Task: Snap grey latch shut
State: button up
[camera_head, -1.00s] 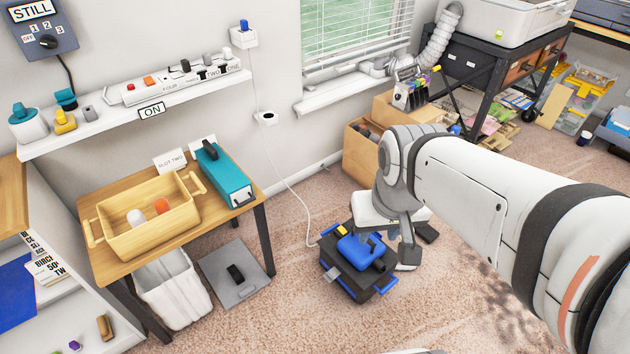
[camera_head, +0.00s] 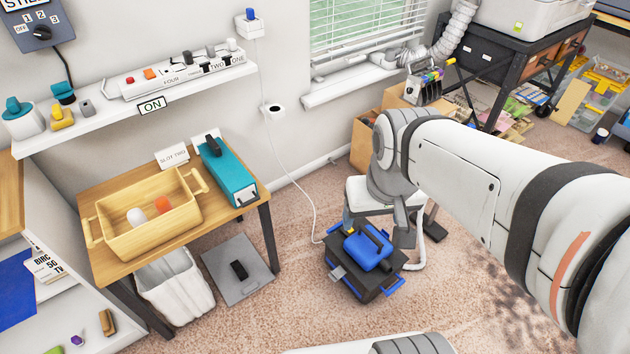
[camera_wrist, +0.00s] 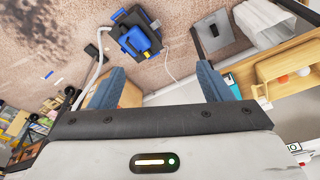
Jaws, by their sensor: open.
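A dark toolbox (camera_head: 352,280) with a blue case (camera_head: 366,250) on top sits on the carpet. A grey latch (camera_head: 338,272) is on its left side and appears to stick out; its exact angle is too small to tell. A blue latch (camera_head: 394,285) is on the front right side. In the wrist view the toolbox (camera_wrist: 124,40) is beyond my fingertips, and a small grey part, likely the grey latch (camera_wrist: 155,24), shows at its edge. My gripper (camera_wrist: 158,84) is open and empty, apart from the box.
A wooden table (camera_head: 235,205) with a tan tray (camera_head: 150,235) and a teal box (camera_head: 226,172) stands left. A white cable (camera_head: 292,185) runs down to the floor near the toolbox. A grey floor plate (camera_head: 238,268) lies left. Carpet in front of the toolbox is clear.

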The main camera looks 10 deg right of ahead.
aim_at(339, 273)
jog(key=z, duration=0.05)
jog(key=k, duration=0.6)
jog(key=u, duration=1.7)
jog(key=k, duration=1.3)
jog(key=z, duration=1.15)
jog(key=i, duration=1)
jog(key=z, duration=0.05)
